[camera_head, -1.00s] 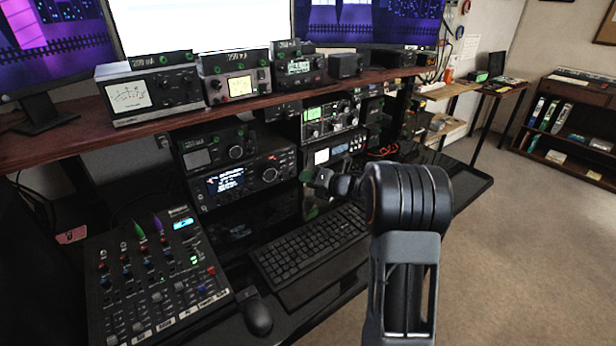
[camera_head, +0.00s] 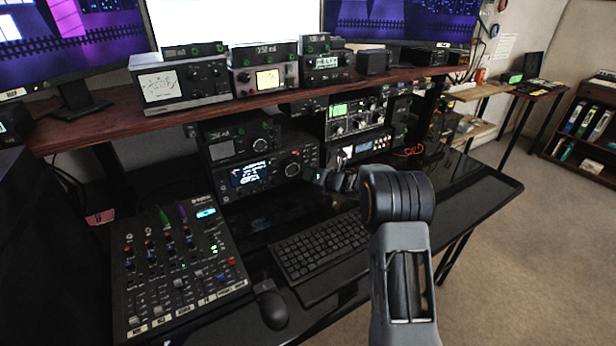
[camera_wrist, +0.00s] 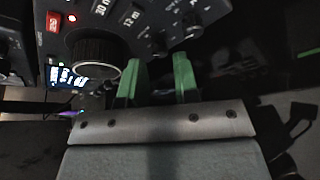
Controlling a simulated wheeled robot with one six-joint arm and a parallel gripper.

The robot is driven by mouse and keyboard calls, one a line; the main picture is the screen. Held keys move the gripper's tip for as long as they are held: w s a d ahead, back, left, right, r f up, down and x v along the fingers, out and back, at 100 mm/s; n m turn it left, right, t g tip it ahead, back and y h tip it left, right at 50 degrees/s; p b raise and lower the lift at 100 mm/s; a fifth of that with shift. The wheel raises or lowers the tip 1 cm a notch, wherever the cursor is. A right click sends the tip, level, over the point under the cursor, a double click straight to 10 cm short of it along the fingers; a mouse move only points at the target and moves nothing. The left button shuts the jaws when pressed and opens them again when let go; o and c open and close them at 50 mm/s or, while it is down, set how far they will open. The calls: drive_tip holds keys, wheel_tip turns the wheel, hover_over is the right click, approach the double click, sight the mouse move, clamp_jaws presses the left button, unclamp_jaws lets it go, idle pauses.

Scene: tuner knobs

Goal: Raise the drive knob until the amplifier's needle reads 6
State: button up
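My gripper (camera_wrist: 160,78) shows two green fingertips in the wrist view, parted with an empty gap between them. Small knobs (camera_wrist: 158,45) of a black radio lie just beyond the tips; I see no knob between them. A large ribbed dial (camera_wrist: 97,57) is left of the fingers. In the head view my gripper (camera_head: 316,177) is at the right end of the black radio (camera_head: 255,174) with a lit display. Two needle meters stand on the shelf: a white-faced one (camera_head: 159,87) and a yellowish one (camera_head: 268,80). I cannot tell which is the amplifier's, nor read their needles. No drive label is legible.
The wooden shelf (camera_head: 92,130) overhangs the radios. A mixer (camera_head: 180,265), a mouse (camera_head: 272,308) and a keyboard (camera_head: 318,247) lie on the desk below. More radio units (camera_head: 355,115) stand right of the black radio. Floor is clear at right (camera_head: 540,250).

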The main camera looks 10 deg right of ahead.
drive_tip(key=shift+x, duration=1)
clamp_jaws()
